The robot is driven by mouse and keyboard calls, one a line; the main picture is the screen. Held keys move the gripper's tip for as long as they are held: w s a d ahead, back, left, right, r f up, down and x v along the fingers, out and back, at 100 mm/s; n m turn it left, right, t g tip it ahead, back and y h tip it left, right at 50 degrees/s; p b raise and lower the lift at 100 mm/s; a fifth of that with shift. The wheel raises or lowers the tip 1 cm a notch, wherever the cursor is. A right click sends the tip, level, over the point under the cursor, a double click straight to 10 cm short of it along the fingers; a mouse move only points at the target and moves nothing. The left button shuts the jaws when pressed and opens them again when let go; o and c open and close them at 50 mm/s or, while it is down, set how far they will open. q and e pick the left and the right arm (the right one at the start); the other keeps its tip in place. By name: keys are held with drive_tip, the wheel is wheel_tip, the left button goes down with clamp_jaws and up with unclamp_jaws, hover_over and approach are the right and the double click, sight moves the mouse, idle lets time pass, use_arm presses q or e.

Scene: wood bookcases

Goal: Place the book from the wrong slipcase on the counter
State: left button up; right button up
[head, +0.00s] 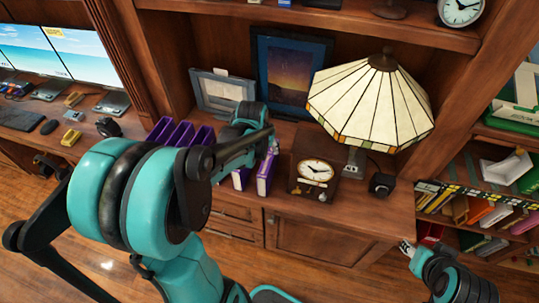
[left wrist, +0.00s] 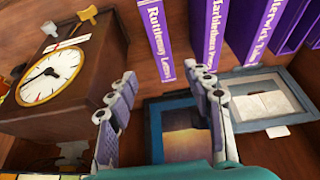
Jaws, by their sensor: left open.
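Several purple volumes or slipcases stand on the counter (head: 345,207). One group (head: 172,132) is at the left; a purple volume (head: 264,174) stands beside the clock, partly hidden by my left arm. In the left wrist view, purple spines with white lettering show at the top: one (left wrist: 156,42) nearest the clock, another (left wrist: 214,32) and a third (left wrist: 261,32) further right. I cannot tell books from slipcases. My left gripper (left wrist: 165,84) is open and empty, its fingers apart from the spines. My right gripper (head: 407,247) is at the lower right; its fingers are too small to read.
A wooden clock (head: 315,171), a stained-glass lamp (head: 372,105) and a small black object (head: 381,184) stand right of the volumes. Two framed pictures (head: 290,75) (head: 222,92) lean behind. A shelf (head: 430,12) overhangs the counter. Bookshelves (head: 480,208) are at the right.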

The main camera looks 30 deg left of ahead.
use_arm(q)
drive_tip(key=s+d+r+m+t, duration=0.1)
drive_tip(key=s+d+r, duration=0.2)
drive_tip(key=s+d, duration=0.4)
drive_tip(key=s+d+r+m+t+h, duration=0.1)
drive_tip(key=s+d+r, duration=0.3)
drive_tip(key=s+d, duration=0.3)
drive_tip(key=shift+s+m+t, duration=0.2)
drive_tip(key=shift+m+t, duration=0.1)
drive_tip(key=shift+t, duration=0.1)
